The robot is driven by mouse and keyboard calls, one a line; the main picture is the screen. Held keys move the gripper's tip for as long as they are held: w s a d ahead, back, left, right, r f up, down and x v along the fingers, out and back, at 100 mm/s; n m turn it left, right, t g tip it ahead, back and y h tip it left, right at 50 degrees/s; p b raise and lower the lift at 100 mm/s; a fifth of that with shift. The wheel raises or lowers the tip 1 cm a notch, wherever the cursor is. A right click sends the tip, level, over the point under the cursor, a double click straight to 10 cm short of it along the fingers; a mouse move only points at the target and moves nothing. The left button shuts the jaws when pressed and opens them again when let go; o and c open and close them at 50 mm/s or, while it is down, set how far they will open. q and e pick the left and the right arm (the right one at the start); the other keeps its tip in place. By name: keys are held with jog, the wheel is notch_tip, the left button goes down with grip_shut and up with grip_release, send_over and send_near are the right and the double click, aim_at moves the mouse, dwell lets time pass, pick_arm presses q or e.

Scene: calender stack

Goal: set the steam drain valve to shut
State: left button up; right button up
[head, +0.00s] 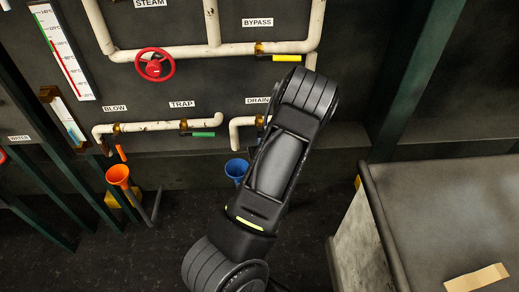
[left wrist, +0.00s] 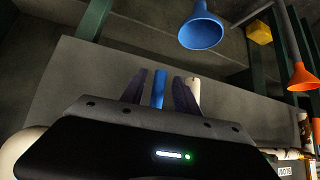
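The DRAIN label (head: 257,100) is on the dark wall in the head view, with a cream drain pipe (head: 236,130) and brass fitting (head: 260,121) below it. My arm covers the rest of that valve. In the left wrist view a blue lever (left wrist: 158,88) stands between the two dark fingers of my left gripper (left wrist: 160,92). Narrow gaps show on both sides of the lever, so the gripper looks open around it. My left gripper is hidden behind my arm in the head view. My right gripper is in neither view.
A blue funnel (head: 237,170) stands under the drain pipe, and an orange funnel (head: 118,176) farther left. A green trap lever (head: 202,134), yellow bypass lever (head: 286,58) and red handwheel (head: 155,65) are nearby. A grey-topped bench (head: 440,215) fills the lower right.

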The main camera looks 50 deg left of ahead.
pick_arm(q)
jog(key=v, duration=0.7)
jog(key=shift+d+r, duration=0.25)
jog(key=shift+r, duration=0.05)
jog(key=shift+s, duration=0.1)
dwell(0.3)
jog(key=s+d+f+m+h, duration=0.1)
jog(key=d+f+m+h, duration=0.3)
jog(key=d, duration=0.6)
jog(key=d+f+m+h, duration=0.1)
jog(key=d+f+m, duration=0.1)
jog(key=d+f, duration=0.55)
jog(key=s+d+f+m+g+h, duration=0.1)
jog(key=s+d, duration=0.5)
jog(key=d, duration=0.8)
jog(key=s+d+m+g+h, duration=0.1)
jog(key=s+d+m+h, duration=0.3)
jog(key=d, duration=1)
jog(key=s+h, duration=0.2)
jog(key=s, duration=0.1)
jog(key=shift+f+g+h, duration=0.3)
jog(key=shift+f+g, duration=0.05)
jog(key=shift+g, duration=0.05)
